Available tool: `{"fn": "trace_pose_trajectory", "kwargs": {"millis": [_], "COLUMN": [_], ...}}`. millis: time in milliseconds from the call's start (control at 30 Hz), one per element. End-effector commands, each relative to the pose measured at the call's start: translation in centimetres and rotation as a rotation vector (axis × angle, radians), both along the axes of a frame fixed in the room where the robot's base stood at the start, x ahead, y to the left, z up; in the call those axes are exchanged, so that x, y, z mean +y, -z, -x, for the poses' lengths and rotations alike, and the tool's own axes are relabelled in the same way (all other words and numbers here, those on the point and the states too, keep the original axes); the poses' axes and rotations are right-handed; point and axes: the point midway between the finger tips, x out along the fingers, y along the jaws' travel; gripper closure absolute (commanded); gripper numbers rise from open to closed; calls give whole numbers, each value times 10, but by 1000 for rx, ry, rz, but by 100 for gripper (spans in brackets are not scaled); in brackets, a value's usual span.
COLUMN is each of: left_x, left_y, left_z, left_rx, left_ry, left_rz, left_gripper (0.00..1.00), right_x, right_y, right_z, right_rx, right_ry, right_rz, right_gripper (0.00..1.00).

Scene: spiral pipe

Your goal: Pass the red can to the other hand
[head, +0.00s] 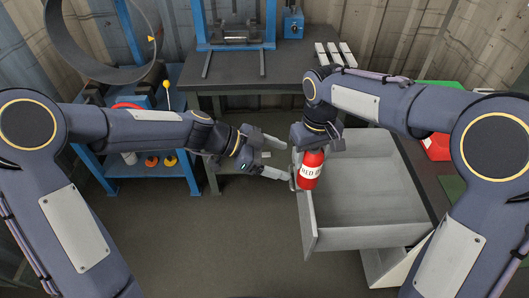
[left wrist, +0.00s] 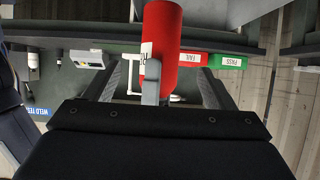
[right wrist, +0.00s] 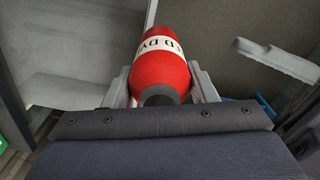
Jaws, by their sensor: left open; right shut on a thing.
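The red can (head: 310,170) has a white label band and hangs upright below my right gripper (head: 316,150), beside the left wall of the open drawer. The right gripper is shut on the can; in the right wrist view the can (right wrist: 160,70) sits between its two fingers. My left gripper (head: 279,157) is open and empty, just left of the can, its fingers pointing toward it. In the left wrist view the can (left wrist: 162,45) stands ahead, between the open fingers in the picture; whether they touch it cannot be told.
An open grey drawer (head: 365,238) lies below and right of the can. A workbench (head: 272,72) with a blue press (head: 236,15) stands at the back. A blue shelf (head: 185,185) is at left, red and green bins (head: 436,146) at right. Floor left of the drawer is clear.

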Motion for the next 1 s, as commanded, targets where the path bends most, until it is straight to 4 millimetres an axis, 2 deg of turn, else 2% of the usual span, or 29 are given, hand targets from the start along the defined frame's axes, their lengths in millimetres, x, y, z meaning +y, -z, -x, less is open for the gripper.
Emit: {"fn": "trace_pose_trajectory", "kwargs": {"millis": [33, 200, 400, 600, 833, 1000], "left_x": [-11, -38, -60, -68, -68, -68], "left_y": [6, 21, 33, 37, 37, 37], "left_z": [1, -2, -4, -5, -5, -5], "left_rx": [3, 2, 1, 0, 0, 0], "left_ry": [6, 4, 2, 0, 0, -1], "left_rz": [1, -1, 0, -1, -1, -1], "left_gripper": [22, 22, 22, 22, 22, 43], "right_x": [0, 0, 0, 0, 0, 0], "right_y": [0, -1, -1, -1, -1, -1], "right_z": [0, 0, 0, 0, 0, 0], "right_rx": [-1, -1, -1, -1, -1, -1], "right_ry": [0, 0, 0, 0, 0, 0], "right_rz": [0, 0, 0, 0, 0, 0], "right_gripper": [80, 80, 80, 80, 80, 80]}}
